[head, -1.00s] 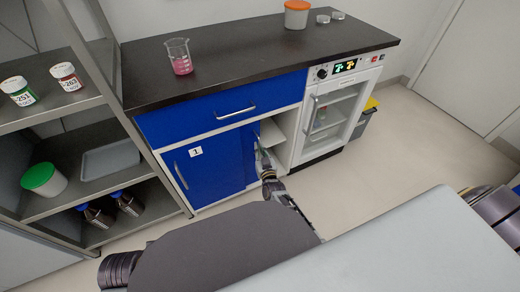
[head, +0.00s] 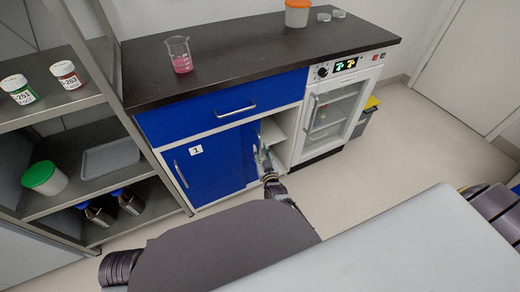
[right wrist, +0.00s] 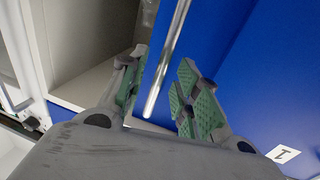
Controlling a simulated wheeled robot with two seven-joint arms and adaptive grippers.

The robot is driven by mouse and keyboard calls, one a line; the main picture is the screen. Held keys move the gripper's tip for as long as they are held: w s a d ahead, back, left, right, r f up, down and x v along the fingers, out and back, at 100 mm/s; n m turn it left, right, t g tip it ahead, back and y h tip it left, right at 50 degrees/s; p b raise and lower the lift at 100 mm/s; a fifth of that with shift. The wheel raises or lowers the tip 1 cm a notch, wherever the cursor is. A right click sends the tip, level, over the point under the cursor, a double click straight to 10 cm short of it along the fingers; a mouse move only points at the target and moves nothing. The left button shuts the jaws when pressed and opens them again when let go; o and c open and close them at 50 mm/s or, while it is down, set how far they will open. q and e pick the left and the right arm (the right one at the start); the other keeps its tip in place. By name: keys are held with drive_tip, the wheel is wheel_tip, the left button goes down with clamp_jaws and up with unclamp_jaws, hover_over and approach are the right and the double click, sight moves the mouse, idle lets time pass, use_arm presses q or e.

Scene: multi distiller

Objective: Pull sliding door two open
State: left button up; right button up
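The blue cabinet front has a left sliding door labelled 1 (head: 205,170), with an upright metal handle. Sliding door two (head: 250,148) shows as a narrow blue strip at its right, with an open gap (head: 274,131) beyond it. My right gripper (head: 263,155) is at this strip. In the right wrist view my right gripper (right wrist: 163,92) is open, with the silver handle (right wrist: 166,60) between its two green-padded fingers. Clear space shows on the handle's finger sides, so it does not look clamped. My left gripper is out of view.
A blue drawer (head: 225,108) sits above the doors under the dark worktop (head: 250,55). A white glass-door appliance (head: 325,115) stands close at right. A metal shelf rack (head: 75,110) with bottles stands at left. Pale floor is free at right.

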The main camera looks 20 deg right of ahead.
drive_tip(key=shift+s+a, duration=0.2)
drive_tip(key=shift+s, duration=1.15)
drive_tip(key=shift+s+a, duration=0.15)
drive_tip(key=shift+s, duration=1.15)
drive_tip(key=shift+a+r, duration=0.1)
